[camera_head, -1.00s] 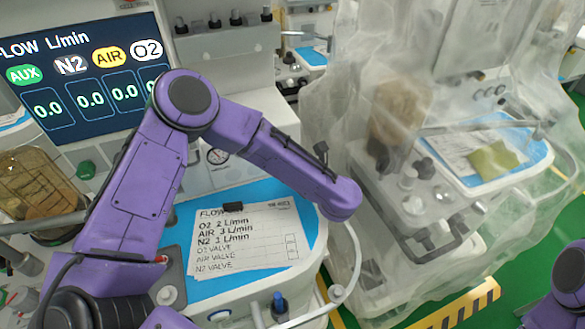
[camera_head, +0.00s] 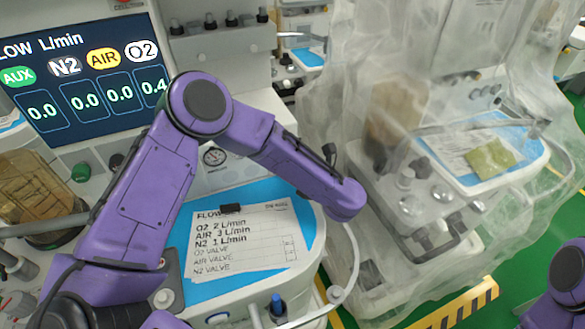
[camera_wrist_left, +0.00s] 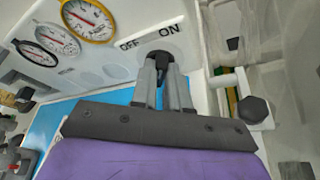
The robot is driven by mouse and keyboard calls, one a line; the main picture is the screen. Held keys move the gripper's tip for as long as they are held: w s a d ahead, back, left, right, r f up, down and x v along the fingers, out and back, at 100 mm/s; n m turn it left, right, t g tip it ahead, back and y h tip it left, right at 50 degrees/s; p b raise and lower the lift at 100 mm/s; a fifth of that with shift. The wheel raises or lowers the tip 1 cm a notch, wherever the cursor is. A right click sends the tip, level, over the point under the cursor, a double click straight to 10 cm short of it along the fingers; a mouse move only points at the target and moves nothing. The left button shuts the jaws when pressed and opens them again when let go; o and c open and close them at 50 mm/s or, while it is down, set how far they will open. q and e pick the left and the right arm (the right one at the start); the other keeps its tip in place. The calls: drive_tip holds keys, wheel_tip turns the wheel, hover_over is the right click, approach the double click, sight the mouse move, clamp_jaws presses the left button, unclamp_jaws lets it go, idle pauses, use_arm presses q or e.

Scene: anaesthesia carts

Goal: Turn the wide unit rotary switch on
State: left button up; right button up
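In the left wrist view the rotary switch (camera_wrist_left: 160,57) is a small black knob on a white panel, with "OFF" printed to its left and "ON" at its upper right. My left gripper (camera_wrist_left: 163,66) is at the knob, its two grey fingers on either side of it and close together. The fingers hide much of the knob, so its pointer direction is hard to tell. In the head view my left arm hides the switch and the gripper. The display screen (camera_head: 85,80) reads 0.4 under O2 and 0.0 in the other fields. My right gripper is out of view.
Round gauges (camera_wrist_left: 90,18) sit left of the switch in the wrist view. A dark knob (camera_wrist_left: 254,110) juts out at right. A paper flow list (camera_head: 240,240) lies on the blue worktop (camera_head: 210,290). A plastic-covered cart (camera_head: 440,130) stands close on the right.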

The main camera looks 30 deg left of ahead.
use_arm(q)
drive_tip(key=o, duration=0.4)
drive_tip(key=b+v, duration=0.2)
drive_tip(key=v, duration=0.8)
drive_tip(key=shift+b, duration=0.35)
drive_tip(key=shift+s+d, duration=0.1)
drive_tip(key=shift+d, duration=0.1)
